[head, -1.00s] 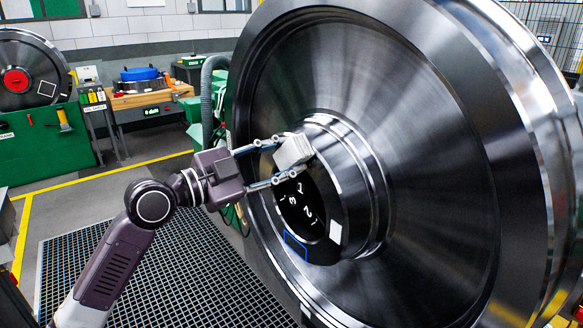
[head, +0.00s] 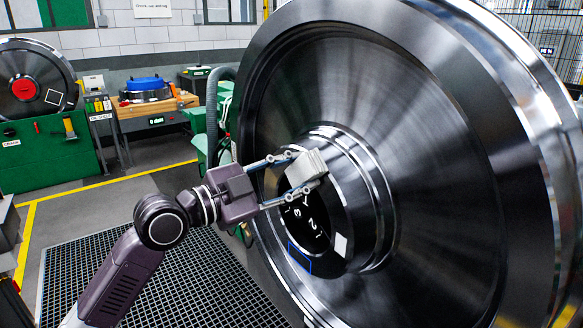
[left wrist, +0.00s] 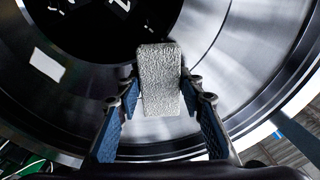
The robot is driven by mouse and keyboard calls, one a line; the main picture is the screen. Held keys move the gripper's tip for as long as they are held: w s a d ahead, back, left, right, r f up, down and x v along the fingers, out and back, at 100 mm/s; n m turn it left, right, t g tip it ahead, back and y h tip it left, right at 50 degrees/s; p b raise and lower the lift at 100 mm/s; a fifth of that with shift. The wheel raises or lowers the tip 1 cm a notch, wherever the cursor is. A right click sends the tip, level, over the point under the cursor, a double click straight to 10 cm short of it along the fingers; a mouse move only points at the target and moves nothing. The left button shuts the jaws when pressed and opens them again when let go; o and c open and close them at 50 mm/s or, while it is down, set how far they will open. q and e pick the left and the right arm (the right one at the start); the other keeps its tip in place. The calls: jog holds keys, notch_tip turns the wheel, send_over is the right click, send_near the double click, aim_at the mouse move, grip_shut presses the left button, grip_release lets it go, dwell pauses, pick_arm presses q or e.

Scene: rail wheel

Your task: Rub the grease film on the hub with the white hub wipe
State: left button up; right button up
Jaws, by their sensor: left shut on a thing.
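My left gripper (head: 300,180) is shut on the white hub wipe (head: 306,167), a pale grey-white block. It is at the upper left of the hub (head: 352,172), the ring in the middle of the large steel wheel (head: 430,130). In the left wrist view the wipe (left wrist: 159,80) sits between the fingertips (left wrist: 160,85), in front of the hub's bright ring face. I cannot tell whether it touches the metal. No grease film can be made out clearly; the wipe may hide part of the face. My right gripper is not in view.
A white square (head: 341,245) and a blue outline (head: 299,258) are on the hub face, around the dark bore with white digits. A floor grate (head: 100,270) lies below my left arm. Green machinery (head: 222,115) stands behind the wheel's left edge.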

pick_arm(q)
jog(key=shift+s+d, duration=0.15)
jog(key=shift+s, duration=0.15)
jog(key=shift+s+a+f+b, duration=0.15)
jog(key=shift+s+a+b, duration=0.2)
jog(key=shift+a, duration=0.05)
jog(key=v, duration=0.3)
jog(key=shift+w+a+b, duration=0.1)
jog(key=shift+w+b, duration=0.05)
jog(key=shift+b, duration=0.25)
jog(key=shift+v, duration=0.8)
jog(key=b+v, duration=0.1)
jog(key=v, duration=0.2)
jog(key=shift+b, duration=0.3)
